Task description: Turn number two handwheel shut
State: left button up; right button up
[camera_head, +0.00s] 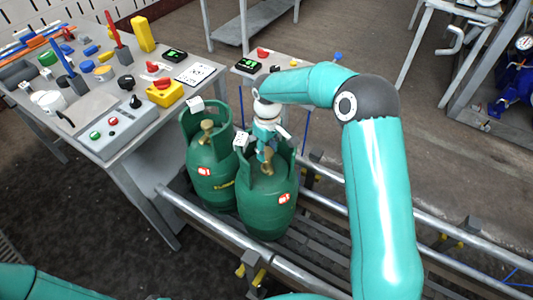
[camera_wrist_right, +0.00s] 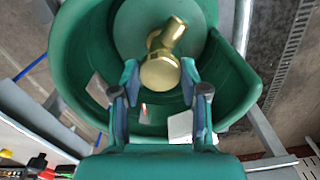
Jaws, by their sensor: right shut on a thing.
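Two green gas cylinders stand upright side by side on the conveyor, the left one (camera_head: 212,178) and the right one (camera_head: 266,208). The left cylinder has a bare brass valve (camera_head: 207,131) inside its collar. My right gripper (camera_head: 267,152) reaches down into the right cylinder's collar. In the right wrist view its fingers (camera_wrist_right: 159,80) are on both sides of the brass handwheel (camera_wrist_right: 160,72), shut on it. The valve body (camera_head: 267,165) shows just below the gripper. I cannot read the numbers on the small white tags. My left gripper is out of view.
A grey table (camera_head: 92,103) with buttons, knobs, a yellow box and tools stands at the left. Conveyor rails (camera_head: 215,221) run beside the cylinders. A small stand (camera_head: 276,70) with a display and buttons is behind.

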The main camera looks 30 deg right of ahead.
jog(key=m+b, duration=0.1)
jog(key=m, duration=0.1)
jog(key=m+b, duration=0.1)
jog(key=m, duration=0.1)
jog(key=shift+s+f+m, duration=0.1)
jog(key=shift+f+m, duration=0.1)
jog(key=shift+m, duration=0.1)
jog(key=m+b, duration=0.1)
jog(key=m, duration=0.4)
jog(key=shift+r, duration=0.1)
jog(key=o, duration=1.1)
jog(key=shift+o, duration=0.2)
jog(key=shift+r, duration=0.1)
